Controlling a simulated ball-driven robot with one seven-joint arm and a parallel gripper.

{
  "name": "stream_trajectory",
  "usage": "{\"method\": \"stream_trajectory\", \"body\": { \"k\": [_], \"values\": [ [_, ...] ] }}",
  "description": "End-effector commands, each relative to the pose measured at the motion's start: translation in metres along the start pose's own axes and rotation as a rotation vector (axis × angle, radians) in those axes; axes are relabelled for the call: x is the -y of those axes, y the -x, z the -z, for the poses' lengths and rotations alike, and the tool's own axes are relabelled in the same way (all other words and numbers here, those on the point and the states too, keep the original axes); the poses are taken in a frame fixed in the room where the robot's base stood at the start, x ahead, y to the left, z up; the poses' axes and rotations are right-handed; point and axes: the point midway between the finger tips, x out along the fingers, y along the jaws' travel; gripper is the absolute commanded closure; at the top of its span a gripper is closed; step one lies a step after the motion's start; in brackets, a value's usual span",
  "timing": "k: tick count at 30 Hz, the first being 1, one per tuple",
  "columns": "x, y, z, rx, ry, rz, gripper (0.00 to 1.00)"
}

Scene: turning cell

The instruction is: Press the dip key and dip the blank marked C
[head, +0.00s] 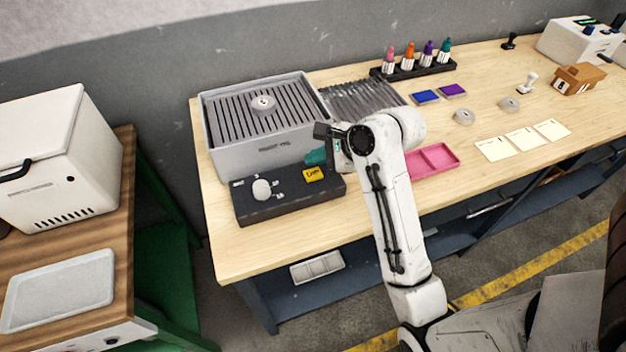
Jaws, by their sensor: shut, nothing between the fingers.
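The yellow dip key (314,174) sits at the right of a dark control panel (285,206) in front of a grey slatted box. My gripper (326,150) is shut and empty, above and behind the yellow key; whether it touches the panel I cannot tell. A round grey blank (263,102) lies on the slatted top of the box (226,153). Two more round grey blanks, a nearer one (464,116) and a farther one (509,103), lie on the bench to the right. Their letters are too small to read.
A white knob (261,189) stands on the panel's left. A ribbed grey rack (362,99), a pink tray (437,158), a black bottle rack (414,70), ink pads (425,97) and paper cards (522,140) share the bench (225,250). The bench's front left is clear.

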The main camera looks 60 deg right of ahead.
Motion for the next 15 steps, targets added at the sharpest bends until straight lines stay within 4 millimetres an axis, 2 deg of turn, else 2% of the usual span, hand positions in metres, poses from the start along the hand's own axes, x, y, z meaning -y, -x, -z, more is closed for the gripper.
{"method": "stream_trajectory", "body": {
  "k": [6,15],
  "values": [
    [-0.0087,-0.0116,0.0086,0.0,0.0,0.0,1.0],
    [-0.0088,-0.0119,0.0088,0.0,0.0,0.0,1.0]
  ]
}}
